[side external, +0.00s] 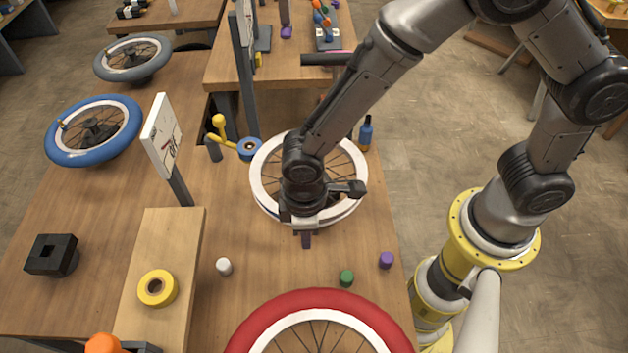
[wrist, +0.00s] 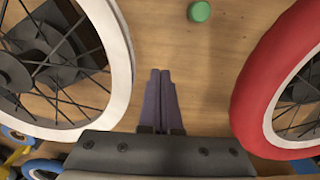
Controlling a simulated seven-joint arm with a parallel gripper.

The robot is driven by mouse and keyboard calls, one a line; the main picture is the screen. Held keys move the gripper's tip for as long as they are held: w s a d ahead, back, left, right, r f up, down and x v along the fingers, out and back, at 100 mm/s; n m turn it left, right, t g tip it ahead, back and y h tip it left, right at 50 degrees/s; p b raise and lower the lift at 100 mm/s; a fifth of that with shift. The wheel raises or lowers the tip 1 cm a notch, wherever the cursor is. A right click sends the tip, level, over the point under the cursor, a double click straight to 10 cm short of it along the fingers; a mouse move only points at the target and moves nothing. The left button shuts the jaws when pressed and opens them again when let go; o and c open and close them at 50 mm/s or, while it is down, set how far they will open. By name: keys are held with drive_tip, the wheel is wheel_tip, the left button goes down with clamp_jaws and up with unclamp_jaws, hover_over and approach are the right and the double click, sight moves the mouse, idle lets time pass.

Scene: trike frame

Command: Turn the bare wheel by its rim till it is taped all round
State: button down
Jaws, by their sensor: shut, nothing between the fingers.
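The bare wheel (side external: 258,190) has a white rim, dark spokes and a dark hub. It lies in the middle of the table in the side view, partly hidden by my arm. Its rim shows white wherever I can see it, and it fills the left of the wrist view (wrist: 121,60). A blue tape roll (side external: 249,149) on a yellow arm (side external: 221,128) stands at the rim's upper left. My gripper (side external: 306,241) is shut and empty near the rim's near edge. In the wrist view, its fingers (wrist: 160,75) are together, apart from the rim.
A red-tyred wheel (side external: 250,331) lies at the front, right of my fingers in the wrist view (wrist: 246,95). Small green (side external: 346,278), purple (side external: 386,260) and white (side external: 224,266) cylinders stand between. A sign (side external: 162,135) stands left, a blue bottle (side external: 366,133) behind right.

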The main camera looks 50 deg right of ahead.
drive_tip(key=s, duration=0.1)
drive_tip(key=s+d, duration=0.1)
drive_tip(key=s, duration=0.1)
drive_tip(key=shift+s, duration=0.2)
drive_tip(key=a, duration=0.2)
drive_tip(key=s+a, duration=0.1)
drive_tip(key=a, duration=0.1)
drive_tip(key=shift+w, duration=0.15)
drive_tip(key=w+a, duration=0.2)
drive_tip(key=w, duration=0.9)
drive_tip(key=shift+w+a, duration=0.3)
drive_tip(key=shift+a, duration=0.05)
drive_tip(key=shift+d, duration=0.3)
